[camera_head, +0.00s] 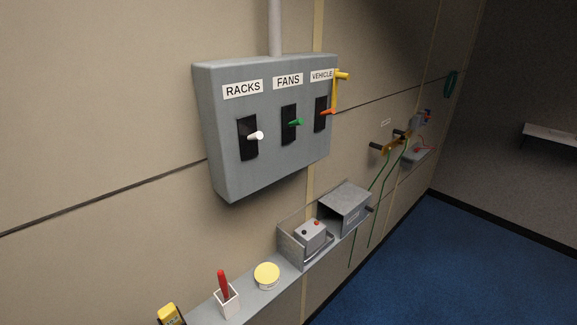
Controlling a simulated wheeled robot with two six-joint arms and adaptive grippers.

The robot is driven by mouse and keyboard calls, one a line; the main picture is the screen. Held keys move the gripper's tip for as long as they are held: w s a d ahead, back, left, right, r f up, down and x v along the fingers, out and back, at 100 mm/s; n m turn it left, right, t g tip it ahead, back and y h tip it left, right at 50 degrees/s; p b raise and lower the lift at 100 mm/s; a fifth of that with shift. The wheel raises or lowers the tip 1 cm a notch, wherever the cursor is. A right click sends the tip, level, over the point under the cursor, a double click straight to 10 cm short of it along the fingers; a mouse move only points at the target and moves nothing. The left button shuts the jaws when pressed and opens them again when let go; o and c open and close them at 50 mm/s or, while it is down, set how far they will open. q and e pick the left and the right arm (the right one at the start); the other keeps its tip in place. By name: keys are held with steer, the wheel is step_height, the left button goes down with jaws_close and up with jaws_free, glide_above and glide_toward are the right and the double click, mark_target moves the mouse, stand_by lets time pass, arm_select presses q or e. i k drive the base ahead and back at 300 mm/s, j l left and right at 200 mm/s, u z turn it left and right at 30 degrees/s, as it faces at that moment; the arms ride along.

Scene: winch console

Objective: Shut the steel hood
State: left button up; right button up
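The steel hood (352,205) is a grey box on the wall shelf, with its dark open side facing left and a dark knob at its right. Just left of it, a small grey control box (310,234) with a red and a dark button stands uncovered in a low metal housing (291,249). The hood stands beside the control box, not over it. Whether the hood slides or hinges cannot be told. Neither of my grippers shows in the head view.
A grey switch panel (222,170) labelled RACKS, FANS and VEHICLE hangs above the shelf. On the shelf (252,297) stand a yellow-lidded round tub (267,275), a white holder (227,301) with a red-handled tool and a yellow device (170,314). Blue floor (440,265) is clear.

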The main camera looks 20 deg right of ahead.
mark_target(351, 201)
steer(key=z, duration=1.15)
